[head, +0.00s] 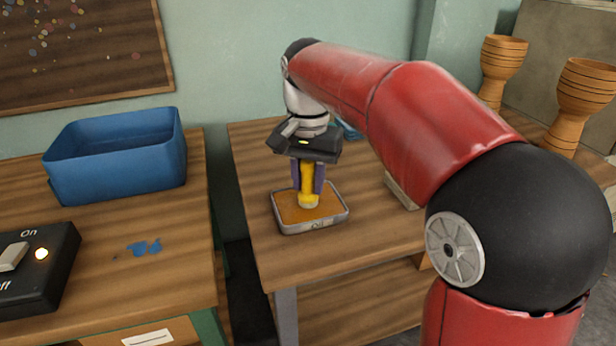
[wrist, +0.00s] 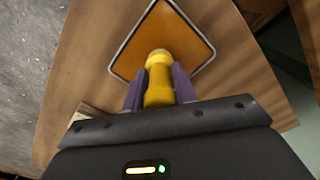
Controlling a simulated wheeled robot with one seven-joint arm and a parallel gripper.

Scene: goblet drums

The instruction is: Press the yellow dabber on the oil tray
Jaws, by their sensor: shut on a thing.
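The yellow dabber (head: 308,185) is upright between the purple fingers of my gripper (head: 308,180). It also shows in the wrist view (wrist: 159,80), with a finger closed on each side of it. The oil tray (head: 285,226) is a shallow grey-rimmed tray with an orange-brown surface, lying on the middle table. The dabber's lower end is over the tray's surface and looks to be at or very near it; I cannot tell for sure whether they touch. In the wrist view the tray (wrist: 160,35) lies under and beyond the dabber's end.
A blue bin (head: 115,165) and a black switch box (head: 40,265) with a lit lamp are on the left table. A gap separates the two tables. Wooden goblet drums (head: 583,100) stand at the far right. The table front of the tray is clear.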

